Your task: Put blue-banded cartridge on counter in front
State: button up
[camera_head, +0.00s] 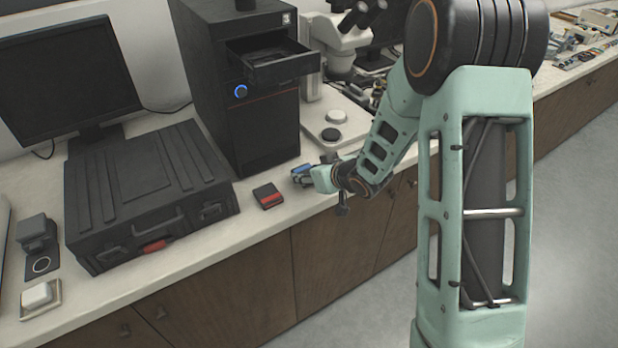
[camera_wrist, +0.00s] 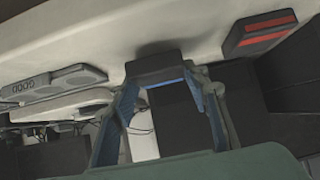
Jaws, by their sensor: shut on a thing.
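The blue-banded cartridge (camera_head: 303,169) is a small dark block with a blue stripe. It is at the counter (camera_head: 240,225), in front of the tall dark press (camera_head: 265,125). My gripper (camera_head: 308,176) is shut on it. In the wrist view, the two fingers of my gripper (camera_wrist: 168,88) close on both sides of the blue-banded cartridge (camera_wrist: 162,66), its blue edge towards the camera. A dark shadow lies on the counter beside it. I cannot tell whether it touches the counter. The gripper partly hides it in the head view.
A red-banded cartridge (camera_head: 268,196) lies on the counter left of my gripper; it also shows in the wrist view (camera_wrist: 260,33). The press drawer (camera_head: 275,65) is open. A black case (camera_head: 150,195) stands left, and a microscope (camera_head: 335,100) right.

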jog(key=shift+f, duration=0.5)
jog(key=shift+f, duration=0.25)
jog(key=o, duration=1.3)
jog(key=shift+r, duration=0.3)
jog(key=p+v, duration=0.1)
jog(key=v, duration=1.1)
